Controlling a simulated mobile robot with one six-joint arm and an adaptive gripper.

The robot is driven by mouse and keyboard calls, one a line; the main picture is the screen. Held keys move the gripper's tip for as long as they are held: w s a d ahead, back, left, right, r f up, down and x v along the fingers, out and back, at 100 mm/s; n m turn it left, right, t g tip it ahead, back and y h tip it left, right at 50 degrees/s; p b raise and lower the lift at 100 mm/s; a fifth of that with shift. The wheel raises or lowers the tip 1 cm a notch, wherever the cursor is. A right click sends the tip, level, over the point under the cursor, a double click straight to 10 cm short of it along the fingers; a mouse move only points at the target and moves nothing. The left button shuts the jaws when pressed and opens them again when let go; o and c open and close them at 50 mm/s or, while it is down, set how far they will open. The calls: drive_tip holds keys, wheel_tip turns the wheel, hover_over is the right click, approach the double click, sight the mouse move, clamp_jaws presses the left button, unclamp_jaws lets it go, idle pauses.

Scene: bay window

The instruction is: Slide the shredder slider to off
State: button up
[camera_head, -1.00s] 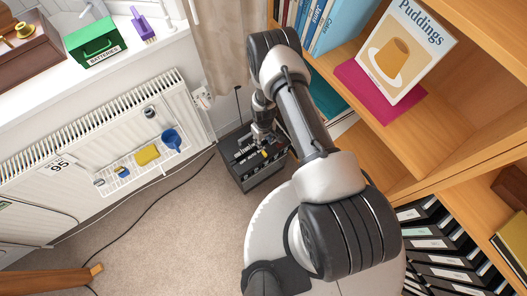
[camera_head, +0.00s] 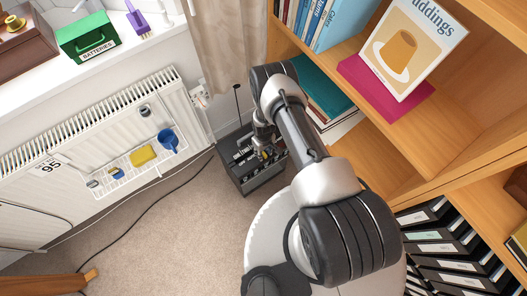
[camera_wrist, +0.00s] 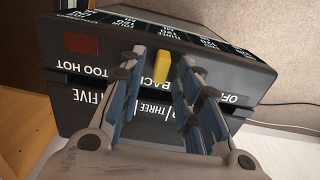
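The shredder (camera_head: 248,178) is a dark box on the floor between the radiator and the bookcase. In the wrist view its black top (camera_wrist: 118,38) fills the upper middle, with a dark red window and white labels reading TOO HOT, BACK and OFF. The yellow slider (camera_wrist: 161,70) stands up near the BACK label, and the OFF label (camera_wrist: 234,98) is to its right. My gripper (camera_wrist: 163,62) is open, with one finger on each side of the slider. A gap shows on both sides at the tips. The fingers partly hide the labels.
The bookcase (camera_head: 440,140) stands close on the right of my arm. The radiator (camera_head: 95,150), with a rack of small items, is on the left. A black cable (camera_head: 150,205) runs over the carpet to the wall by the shredder. Open carpet lies in front.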

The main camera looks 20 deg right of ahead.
clamp_jaws()
idle(0.4)
